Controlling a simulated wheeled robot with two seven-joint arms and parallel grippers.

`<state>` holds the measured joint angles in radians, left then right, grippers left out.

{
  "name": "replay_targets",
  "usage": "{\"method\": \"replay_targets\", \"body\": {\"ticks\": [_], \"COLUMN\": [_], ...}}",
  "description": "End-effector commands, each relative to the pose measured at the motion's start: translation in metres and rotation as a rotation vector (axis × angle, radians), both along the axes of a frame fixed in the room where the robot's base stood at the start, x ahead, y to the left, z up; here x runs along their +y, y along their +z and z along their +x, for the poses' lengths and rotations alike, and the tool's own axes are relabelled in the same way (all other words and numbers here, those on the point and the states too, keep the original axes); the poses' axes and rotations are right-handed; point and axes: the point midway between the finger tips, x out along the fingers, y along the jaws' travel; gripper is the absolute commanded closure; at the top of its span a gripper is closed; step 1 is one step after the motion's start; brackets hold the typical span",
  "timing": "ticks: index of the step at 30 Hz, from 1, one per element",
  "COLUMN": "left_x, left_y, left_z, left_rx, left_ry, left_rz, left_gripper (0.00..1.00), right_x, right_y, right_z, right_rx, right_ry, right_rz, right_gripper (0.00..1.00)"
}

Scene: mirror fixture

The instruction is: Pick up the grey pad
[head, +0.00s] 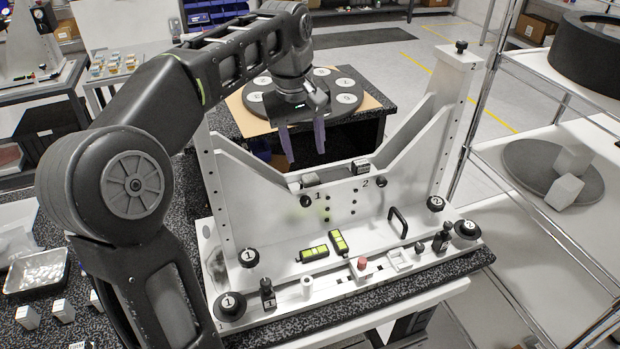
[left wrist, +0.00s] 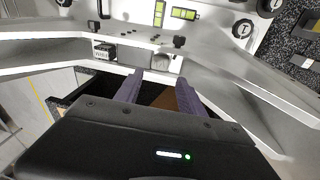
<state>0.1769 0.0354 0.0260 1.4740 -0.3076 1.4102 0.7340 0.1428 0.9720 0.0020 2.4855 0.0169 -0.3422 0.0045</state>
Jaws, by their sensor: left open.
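A small grey pad (head: 310,179) sits on the ledge of the white fixture (head: 225,180), near the mark 1. In the left wrist view the grey pad (left wrist: 163,63) shows just past the fingertips, roughly in line with the gap between them. My left gripper (head: 306,157) hangs fingers down above and behind the ledge, apart from the pad. Its purple-grey fingers are open with nothing between them; they also show in the left wrist view (left wrist: 158,84). My right gripper is not in view.
A small dark block with a light label (head: 361,165) sits near mark 2 on the same ledge. Sloping white walls rise on both sides of the ledge. Black knobs, a handle (head: 398,222) and green-yellow vials (head: 339,243) are on the fixture's front. A round turntable (head: 335,98) stands behind.

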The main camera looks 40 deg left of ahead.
Motion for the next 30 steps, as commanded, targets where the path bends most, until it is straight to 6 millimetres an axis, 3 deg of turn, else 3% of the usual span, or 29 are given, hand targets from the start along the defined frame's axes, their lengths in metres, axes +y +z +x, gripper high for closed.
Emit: {"method": "replay_targets", "body": {"ticks": [10, 21, 26, 30], "left_x": [0.000, 0.000, -0.002, -0.004], "left_y": [-0.027, -0.027, -0.046, -0.061], "left_z": [0.004, 0.004, 0.005, 0.007], "left_rx": [0.000, 0.000, 0.003, 0.004], "left_ry": [0.000, 0.000, 0.000, 0.000], "left_rz": [0.000, 0.000, 0.000, 0.000], "left_gripper": [0.53, 0.53, 0.53, 0.53], "right_x": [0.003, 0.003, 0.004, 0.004], "right_y": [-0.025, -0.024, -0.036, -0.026], "right_z": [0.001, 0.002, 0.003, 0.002], "right_rx": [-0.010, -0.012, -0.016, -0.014], "right_ry": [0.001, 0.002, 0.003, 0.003], "right_rz": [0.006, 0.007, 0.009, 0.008], "right_gripper": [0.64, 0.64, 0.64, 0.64]}}
